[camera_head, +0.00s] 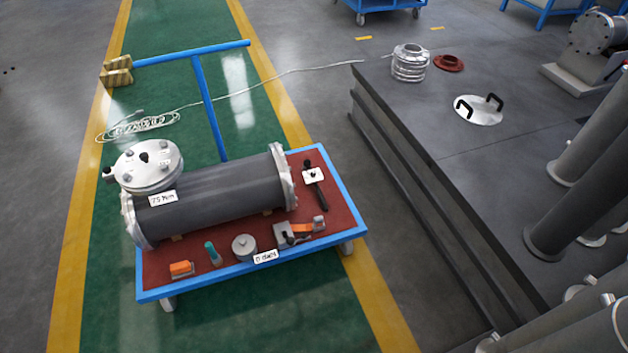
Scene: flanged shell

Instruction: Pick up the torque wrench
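A tool with a black handle (320,192), which looks like the torque wrench, lies at the right end of the red top of a blue-framed cart (350,215). A small white label or plate with a dark mark covers its middle, and its black head shows beyond that. It lies just right of the flange of a large dark grey shell (225,195), apart from it. Neither of my grippers is in view.
Along the cart's front edge are an orange block (181,268), a teal bottle-like item (213,254), a round metal part (244,246) and a grey-orange tool (297,230). A round flanged cover (148,165) sits at the shell's left end. A dark stepped platform (420,180) stands right.

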